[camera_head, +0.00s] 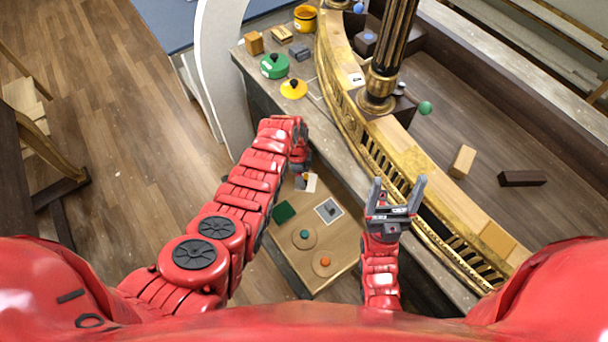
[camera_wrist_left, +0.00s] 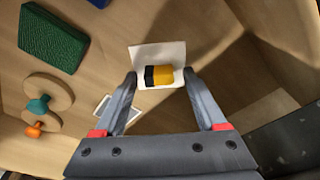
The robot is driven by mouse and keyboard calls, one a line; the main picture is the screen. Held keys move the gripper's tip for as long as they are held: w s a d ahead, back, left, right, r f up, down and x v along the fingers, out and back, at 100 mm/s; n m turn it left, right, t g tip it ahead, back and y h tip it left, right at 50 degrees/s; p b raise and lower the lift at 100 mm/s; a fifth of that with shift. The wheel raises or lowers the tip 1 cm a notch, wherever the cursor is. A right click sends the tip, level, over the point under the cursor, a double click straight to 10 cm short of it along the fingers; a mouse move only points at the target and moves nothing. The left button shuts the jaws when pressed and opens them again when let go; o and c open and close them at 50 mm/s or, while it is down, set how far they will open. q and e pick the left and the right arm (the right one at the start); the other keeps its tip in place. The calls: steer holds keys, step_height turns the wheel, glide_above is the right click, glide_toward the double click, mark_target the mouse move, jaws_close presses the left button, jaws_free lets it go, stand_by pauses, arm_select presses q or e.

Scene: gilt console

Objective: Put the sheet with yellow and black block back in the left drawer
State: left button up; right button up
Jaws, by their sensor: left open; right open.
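The white sheet with the yellow and black block (camera_wrist_left: 160,75) shows in the left wrist view, between and just beyond my left fingertips (camera_wrist_left: 158,82). In the head view the sheet (camera_head: 310,183) is partly hidden below my left gripper (camera_head: 301,163). The left jaws are open; I cannot tell whether they touch the sheet. An open wooden drawer (camera_head: 342,280) lies below, and the sheet appears over or in its far end. My right gripper (camera_head: 397,192) is open and empty, fingers up, in front of the gilt console edge.
The drawer also holds a green block (camera_head: 284,212), a white picture card (camera_head: 328,210) and round wooden discs with a teal knob (camera_head: 304,234) and an orange knob (camera_head: 325,262). The console top carries a green lid (camera_head: 274,66), a yellow lid (camera_head: 294,89) and a gilt column (camera_head: 382,80).

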arm_select(q)
steer(key=shift+a+r, duration=0.15)
steer(key=shift+r, duration=0.5)
step_height(320, 180, up, 10)
steer(key=a+b, duration=0.1)
steer(key=b, duration=0.1)
steer(key=shift+w+a+r, duration=0.15)
steer(key=shift+a, duration=0.1)
